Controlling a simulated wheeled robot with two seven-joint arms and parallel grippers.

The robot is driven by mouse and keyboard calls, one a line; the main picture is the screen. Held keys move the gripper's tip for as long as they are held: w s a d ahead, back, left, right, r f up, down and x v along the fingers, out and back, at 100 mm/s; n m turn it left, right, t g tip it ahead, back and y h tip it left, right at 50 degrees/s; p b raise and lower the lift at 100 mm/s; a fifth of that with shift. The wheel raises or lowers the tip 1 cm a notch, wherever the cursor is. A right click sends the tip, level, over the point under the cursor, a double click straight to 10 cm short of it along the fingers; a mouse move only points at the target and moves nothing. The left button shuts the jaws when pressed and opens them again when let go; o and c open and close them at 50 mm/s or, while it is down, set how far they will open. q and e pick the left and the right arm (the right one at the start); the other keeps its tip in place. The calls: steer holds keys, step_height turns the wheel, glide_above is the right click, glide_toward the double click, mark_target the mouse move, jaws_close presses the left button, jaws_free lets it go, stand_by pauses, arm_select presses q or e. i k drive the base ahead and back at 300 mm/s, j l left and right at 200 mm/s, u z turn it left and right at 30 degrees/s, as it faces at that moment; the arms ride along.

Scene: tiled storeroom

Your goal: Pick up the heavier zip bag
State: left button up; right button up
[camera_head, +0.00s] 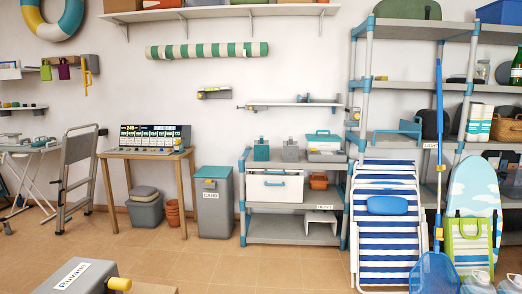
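No zip bag can be made out for certain. A small teal item (261,151) and a small grey item (290,152) stand side by side on the low shelf unit; they are too small to identify. Two pale, see-through items, the left one (478,284) and the right one (511,285), are cut off at the bottom right edge; I cannot tell whether they are bags. Nothing here shows which is heavier. Neither of my grippers is in view.
A grey box (75,278) with a white label is close at the bottom left. A wooden table (150,155) holds a display panel, left of a grey bin (214,202). A striped folding chair (387,235) and blue net (434,274) stand right. The central floor (190,258) is clear.

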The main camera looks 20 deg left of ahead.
mark_target(261, 148)
steer(key=i+l, duration=0.15)
steer(key=i, duration=0.25)
steer(key=i+l+u, duration=0.1)
steer(key=i, duration=0.3)
steer(key=i+j+u, duration=0.15)
steer(key=i+u, duration=0.2)
steer(key=i, duration=0.25)
steer(key=i+u, duration=0.3)
steer(key=i, duration=0.25)
steer(key=i+l+u, duration=0.2)
steer(key=i+u, duration=0.15)
steer(key=i, duration=0.2)
steer(key=i+l+u, duration=0.3)
steer(key=i, duration=0.25)
steer(key=i+j+u, duration=0.15)
steer(key=i, duration=0.7)
steer(key=i+j+u, duration=0.15)
steer(key=i, duration=0.7)
steer(key=j, duration=0.1)
